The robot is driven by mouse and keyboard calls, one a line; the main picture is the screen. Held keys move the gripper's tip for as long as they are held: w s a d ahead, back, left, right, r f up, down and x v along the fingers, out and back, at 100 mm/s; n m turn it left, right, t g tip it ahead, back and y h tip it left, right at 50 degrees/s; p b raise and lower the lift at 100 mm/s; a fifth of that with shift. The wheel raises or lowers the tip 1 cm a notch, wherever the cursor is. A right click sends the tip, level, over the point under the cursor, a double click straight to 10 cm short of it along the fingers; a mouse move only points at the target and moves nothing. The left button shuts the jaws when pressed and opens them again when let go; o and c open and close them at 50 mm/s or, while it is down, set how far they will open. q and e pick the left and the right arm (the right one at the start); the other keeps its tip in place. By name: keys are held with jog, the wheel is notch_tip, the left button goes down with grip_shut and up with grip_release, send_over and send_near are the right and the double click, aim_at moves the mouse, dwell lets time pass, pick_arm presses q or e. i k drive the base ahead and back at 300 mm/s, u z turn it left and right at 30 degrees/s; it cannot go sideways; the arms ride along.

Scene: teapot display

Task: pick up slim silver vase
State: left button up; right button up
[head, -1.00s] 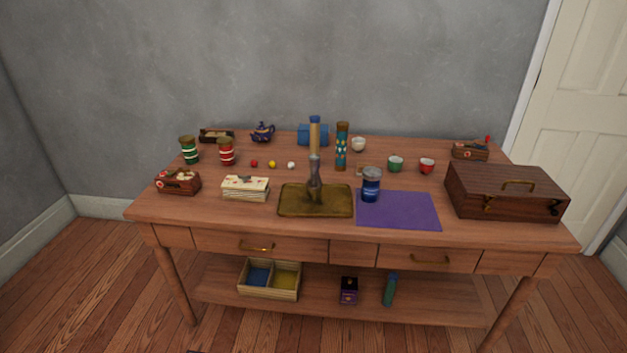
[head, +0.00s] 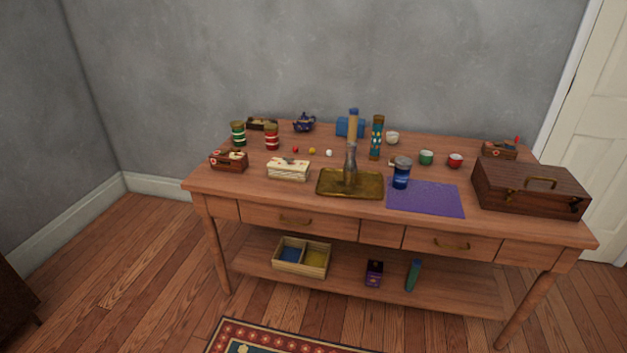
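The slim silver vase (head: 350,166) stands upright on a brass-coloured tray (head: 334,188) near the front middle of the wooden table (head: 285,217). A tall tan cylinder with a blue top (head: 353,126) stands behind it and is partly hidden by it. A dark blue jar (head: 401,175) stands to the right of the vase, apart from it. Neither of my grippers shows in the head view.
A purple mat (head: 430,200) and a brown wooden case (head: 530,187) lie to the right. A cream box (head: 289,170) is left of the tray. A patterned tall cylinder (head: 376,138) stands behind the jar. A patterned rug (head: 285,338) lies on the floor in front.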

aim_at(350, 169)
jog(key=u, duration=0.35)
jog(key=k, duration=0.75)
jog(key=z, duration=0.75)
jog(key=i, duration=2.15)
jog(key=u, duration=1.1)
